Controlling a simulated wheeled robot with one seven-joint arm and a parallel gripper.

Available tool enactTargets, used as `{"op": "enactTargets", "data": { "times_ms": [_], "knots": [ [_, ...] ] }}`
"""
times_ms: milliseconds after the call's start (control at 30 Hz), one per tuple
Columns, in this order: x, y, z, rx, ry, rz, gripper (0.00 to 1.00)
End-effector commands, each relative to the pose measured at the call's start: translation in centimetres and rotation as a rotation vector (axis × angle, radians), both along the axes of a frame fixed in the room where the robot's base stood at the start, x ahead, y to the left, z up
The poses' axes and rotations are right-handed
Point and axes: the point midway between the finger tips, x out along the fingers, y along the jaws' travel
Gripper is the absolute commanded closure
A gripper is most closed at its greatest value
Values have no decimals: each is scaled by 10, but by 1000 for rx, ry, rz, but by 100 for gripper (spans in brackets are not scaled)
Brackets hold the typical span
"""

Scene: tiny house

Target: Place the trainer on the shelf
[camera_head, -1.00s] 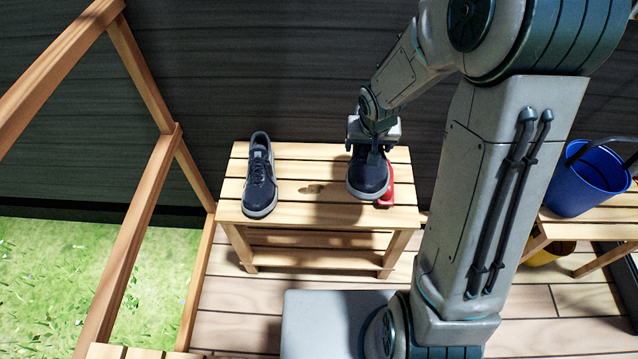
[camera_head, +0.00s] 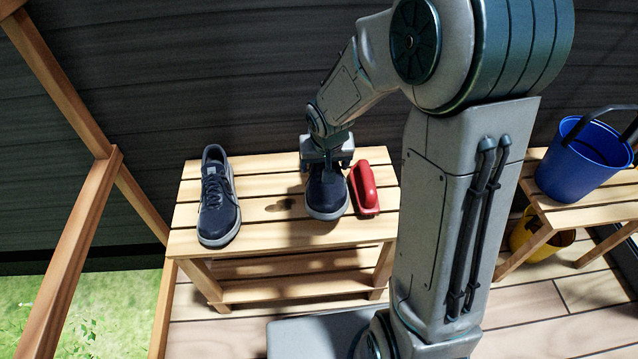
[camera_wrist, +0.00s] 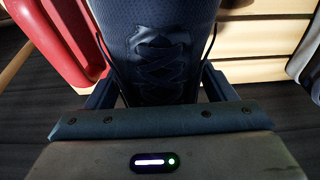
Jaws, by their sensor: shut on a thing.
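My gripper (camera_head: 327,160) is shut on a dark blue trainer with a pale sole (camera_head: 326,196), at the right part of the slatted wooden shelf (camera_head: 270,235). In the wrist view the laced upper of the held trainer (camera_wrist: 160,60) lies between the fingers. I cannot tell whether its sole touches the slats. A second, matching trainer (camera_head: 218,200) stands upright on the left part of the same shelf, toe towards me. The gripper hides the heel end of the held trainer.
A red-handled object (camera_head: 364,188) sits just right of the held trainer. A blue bucket (camera_head: 580,165) stands on another wooden stand at right, with a yellow bucket (camera_head: 530,235) below. A wooden frame (camera_head: 75,250) rises at left. The shelf's lower slats (camera_head: 290,290) look empty.

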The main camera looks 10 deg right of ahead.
Motion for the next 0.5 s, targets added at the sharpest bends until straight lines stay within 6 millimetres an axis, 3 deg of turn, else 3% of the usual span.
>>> {"op": "enactTargets", "data": {
  "times_ms": [300, 500],
  "knots": [
    [0, 0, -47, 0, 1, -1, 55],
    [1, 0, -53, 1, -2, -1, 55]
  ]
}}
